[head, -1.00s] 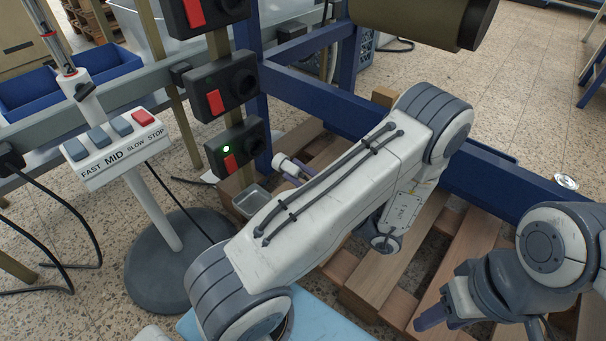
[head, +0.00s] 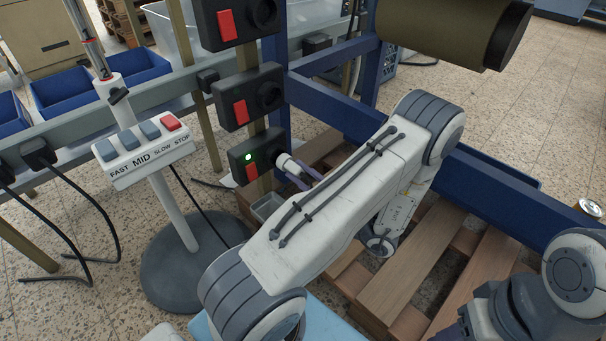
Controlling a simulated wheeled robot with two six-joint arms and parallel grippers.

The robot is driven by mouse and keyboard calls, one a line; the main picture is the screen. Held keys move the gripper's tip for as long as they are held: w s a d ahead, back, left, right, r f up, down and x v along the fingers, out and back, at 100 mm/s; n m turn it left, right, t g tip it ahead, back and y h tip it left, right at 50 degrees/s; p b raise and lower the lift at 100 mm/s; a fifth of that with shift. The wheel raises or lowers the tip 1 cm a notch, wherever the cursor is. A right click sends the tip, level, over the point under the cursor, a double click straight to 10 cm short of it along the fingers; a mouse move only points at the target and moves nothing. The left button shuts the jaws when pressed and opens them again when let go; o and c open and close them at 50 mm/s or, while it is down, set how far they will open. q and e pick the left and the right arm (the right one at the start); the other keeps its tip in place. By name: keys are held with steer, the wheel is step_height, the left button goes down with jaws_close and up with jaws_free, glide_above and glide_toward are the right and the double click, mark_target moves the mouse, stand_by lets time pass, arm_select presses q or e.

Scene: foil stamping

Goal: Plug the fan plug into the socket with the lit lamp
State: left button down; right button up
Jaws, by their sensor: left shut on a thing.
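A column of black socket boxes with red switches stands left of centre. The lowest socket box (head: 236,151) has a lit green lamp; the lamps of the other boxes do not show lit. The fan plug (head: 286,163), pale and round, is at the right part of this lowest box, in front of its round opening. I cannot tell how deep it sits. My left gripper (head: 302,174) is shut on the plug, partly hidden behind my left arm. The fan stand's panel (head: 143,153) reads FAST, MID, SLOW, STOP. My right gripper's fingers are outside the picture.
The middle socket box (head: 248,97) and upper socket box (head: 236,20) are above. A blue frame beam (head: 485,192) runs behind my left arm above a wooden pallet (head: 408,262). A small metal tray (head: 266,207) is below the lit socket. Black cables hang at left.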

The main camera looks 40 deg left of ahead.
arm_select(q)
steer(key=shift+p, duration=0.55)
stand_by(1.3)
steer(key=shift+w+a+p, duration=0.1)
steer(key=shift+a+p, duration=0.3)
steer(key=shift+a, duration=1)
steer(key=c, duration=0.6)
jaws_free()
steer(key=shift+w+d+f, duration=0.15)
steer(key=shift+d+f, duration=0.05)
steer(key=shift+d, duration=0.25)
steer(key=p+v, duration=0.3)
steer(key=v, duration=0.6)
steer(key=shift+d+f, duration=0.15)
steer(key=shift+d, duration=0.05)
